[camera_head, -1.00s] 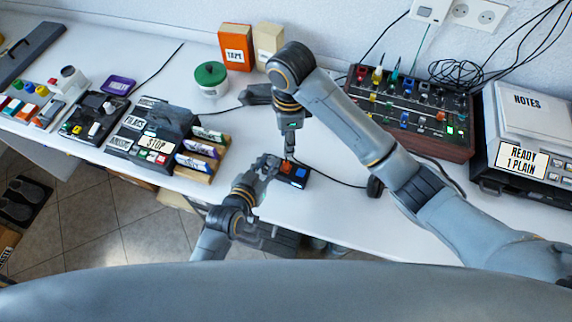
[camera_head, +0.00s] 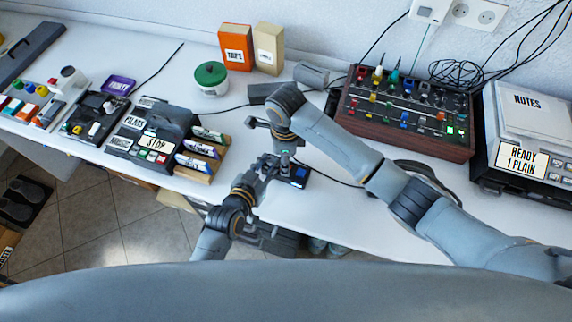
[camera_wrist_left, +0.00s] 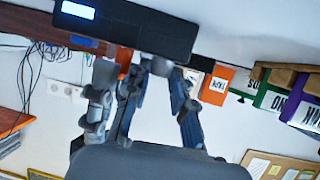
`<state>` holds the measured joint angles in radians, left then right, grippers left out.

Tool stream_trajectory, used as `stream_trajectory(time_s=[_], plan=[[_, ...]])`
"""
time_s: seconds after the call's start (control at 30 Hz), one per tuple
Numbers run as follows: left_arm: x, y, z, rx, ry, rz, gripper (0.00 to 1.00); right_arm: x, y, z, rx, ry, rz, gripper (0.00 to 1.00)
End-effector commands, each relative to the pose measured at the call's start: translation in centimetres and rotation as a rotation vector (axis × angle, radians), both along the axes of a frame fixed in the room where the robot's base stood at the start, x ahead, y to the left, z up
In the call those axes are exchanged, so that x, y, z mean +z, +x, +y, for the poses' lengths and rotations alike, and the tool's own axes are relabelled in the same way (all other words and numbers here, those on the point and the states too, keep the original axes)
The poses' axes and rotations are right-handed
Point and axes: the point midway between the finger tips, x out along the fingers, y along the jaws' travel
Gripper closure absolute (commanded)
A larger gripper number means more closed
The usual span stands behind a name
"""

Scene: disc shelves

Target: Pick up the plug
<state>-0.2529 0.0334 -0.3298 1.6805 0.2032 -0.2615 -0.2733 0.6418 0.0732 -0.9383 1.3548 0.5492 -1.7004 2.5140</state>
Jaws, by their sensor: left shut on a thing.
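A small black box (camera_head: 300,173) with a blue face on top lies at the front edge of the white table in the head view. My left gripper (camera_head: 268,168) is shut on its left end. The box also fills the top of the left wrist view (camera_wrist_left: 130,24), with a lit blue patch on it. My right gripper (camera_head: 285,157) points down over the box from above; its fingertips are too small and covered to read. I cannot make out a separate loose plug for certain.
Wall sockets (camera_head: 478,14) are at the top right. A green-lidded tub (camera_head: 211,79), an orange TAPE box (camera_head: 236,47) and a mixer panel (camera_head: 405,108) stand behind. A dark block (camera_head: 264,93) and a grey cylinder (camera_head: 311,75) lie behind my right arm.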

Motion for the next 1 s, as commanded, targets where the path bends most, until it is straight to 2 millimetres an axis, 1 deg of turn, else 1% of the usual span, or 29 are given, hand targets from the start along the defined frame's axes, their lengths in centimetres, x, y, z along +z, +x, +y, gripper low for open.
stream_trajectory(time_s=[0.03,0.13,0.37,0.47,0.5,0.57,0.6,0.9,1.0], plan=[[-0.01,0.0,0.01,0.0,0.001,0.0,1.0,-0.66,-0.02,-0.04,0.0,-0.001,0.001,0.57],[0.0,0.0,0.01,0.0,0.0,0.0,1.0,-1.36,-0.01,-0.03,0.0,-0.001,0.0,0.57],[-0.01,0.0,0.0,0.0,0.0,0.0,1.0,-1.48,0.0,-0.01,0.0,0.001,-0.001,0.57],[-0.01,0.0,0.0,0.0,0.0,0.0,1.0,-1.47,0.0,-0.01,0.0,0.001,-0.001,0.76],[-0.01,0.0,0.0,0.0,0.0,0.0,1.0,-1.47,0.0,-0.01,0.0,0.001,-0.001,0.84],[-0.01,-0.01,-0.01,0.0,0.0,0.0,1.0,-1.46,0.0,-0.01,0.0,0.001,-0.001,0.96],[-0.01,-0.01,-0.01,0.0,0.0,0.0,1.0,-1.46,0.0,-0.01,0.001,0.001,-0.001,1.0],[-0.01,-0.01,-0.02,0.0,0.0,0.0,1.0,-1.37,0.01,0.0,0.001,0.001,-0.001,1.0],[-0.01,-0.01,-0.02,0.0,0.0,0.0,1.0,-0.68,0.03,0.06,0.001,0.002,-0.001,1.0]])
